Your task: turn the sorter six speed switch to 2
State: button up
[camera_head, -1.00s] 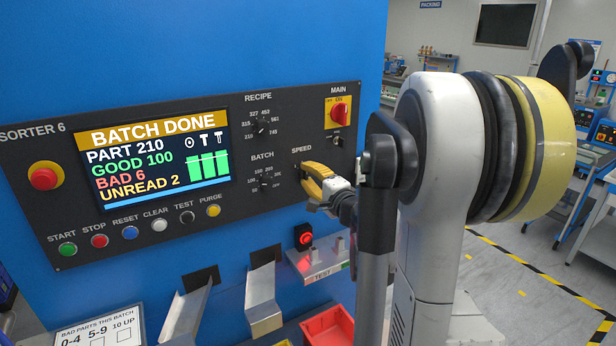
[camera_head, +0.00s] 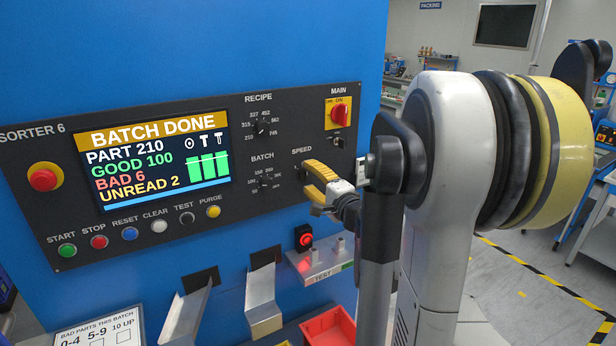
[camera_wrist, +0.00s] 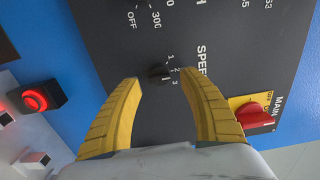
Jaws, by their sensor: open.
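The speed switch is a small black knob (camera_wrist: 159,74) with the marks 1, 2 and 3 beside it, under the word SPEED in the wrist view. Which mark it points to is too small to tell. My gripper (camera_wrist: 162,76) is open, with one yellow finger on each side of the knob and gaps between. In the head view my gripper (camera_head: 312,188) is at the panel just below the SPEED label and hides the knob. The sorter six panel (camera_head: 230,225) is dark, and its screen (camera_head: 155,158) reads BATCH DONE.
The red main switch (camera_head: 339,114) is above and right of my gripper. The batch knob (camera_head: 265,185) and recipe knob (camera_head: 262,128) are to its left. A lit red button (camera_head: 304,238) and a test shelf (camera_head: 322,263) are below. A red bin (camera_head: 330,328) stands lower.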

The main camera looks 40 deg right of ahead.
jog(key=v, duration=1)
jog(key=shift+s+a, duration=0.2)
jog(key=shift+s, duration=0.05)
jog(key=w+a+f+n+g+y+b, duration=0.25)
jog(key=a+f+n, duration=0.2)
jog(key=a, duration=0.55)
jog(key=w+a+f+n+g+y+b, duration=0.1)
jog(key=a+f+n+g+y, duration=0.25)
jog(key=a, duration=0.65)
jog(key=s+a+f+n+g+h+b, duration=0.2)
jog(key=s+a+f+n+g+b, duration=0.2)
jog(key=s+a+f+n, duration=0.4)
jog(key=s+a+n, duration=0.3)
jog(key=a+n, duration=0.1)
jog(key=shift+s+f+n+g, duration=0.3)
jog(key=shift+s+f, duration=0.1)
jog(key=shift+c, duration=0.4)
